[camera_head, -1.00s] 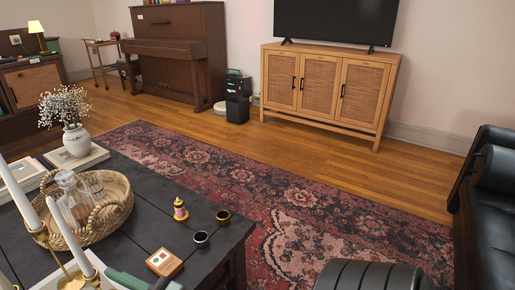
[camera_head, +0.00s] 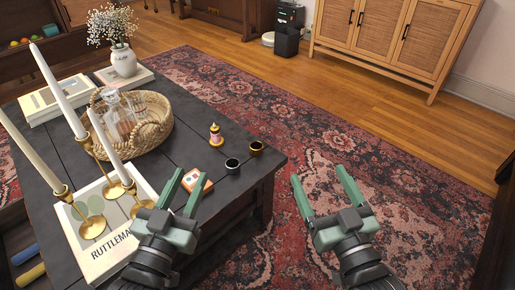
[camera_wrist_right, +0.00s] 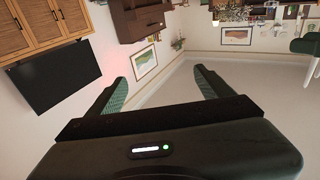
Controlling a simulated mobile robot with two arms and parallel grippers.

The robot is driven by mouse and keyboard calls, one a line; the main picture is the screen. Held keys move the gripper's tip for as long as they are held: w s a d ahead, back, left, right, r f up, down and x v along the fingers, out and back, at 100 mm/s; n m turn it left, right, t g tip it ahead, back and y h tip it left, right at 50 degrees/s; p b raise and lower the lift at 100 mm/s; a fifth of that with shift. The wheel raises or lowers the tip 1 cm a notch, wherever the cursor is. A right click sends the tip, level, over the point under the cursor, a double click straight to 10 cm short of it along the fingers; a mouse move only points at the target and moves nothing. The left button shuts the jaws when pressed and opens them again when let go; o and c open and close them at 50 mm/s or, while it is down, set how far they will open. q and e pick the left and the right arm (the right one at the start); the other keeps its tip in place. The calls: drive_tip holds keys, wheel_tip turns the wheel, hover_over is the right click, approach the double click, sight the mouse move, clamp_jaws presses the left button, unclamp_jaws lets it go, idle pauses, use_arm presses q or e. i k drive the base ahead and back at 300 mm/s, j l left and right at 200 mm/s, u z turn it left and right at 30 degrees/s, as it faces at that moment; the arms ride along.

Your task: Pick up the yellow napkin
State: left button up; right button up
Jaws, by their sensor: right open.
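A yellow rolled object (camera_head: 29,274) lies at the lower left of the head view, on a level below the dark tabletop. It may be the yellow napkin, but I cannot tell for sure. A blue roll (camera_head: 24,254) lies beside it. My left gripper (camera_head: 190,176) is open above the near edge of the coffee table, to the right of the yellow roll and apart from it. My right gripper (camera_head: 318,173) is open and empty, with the rug behind it. In the right wrist view, the right gripper (camera_wrist_right: 160,75) also has nothing between its fingers.
The dark coffee table (camera_head: 190,150) holds a wicker basket (camera_head: 156,131), a flower vase (camera_head: 123,62), brass candle holders (camera_head: 93,226) on a book, small cups (camera_head: 232,165) and an orange box (camera_head: 197,181). The patterned rug (camera_head: 330,130) is clear to the right.

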sight(26, 278)
drive_tip(key=u, duration=2)
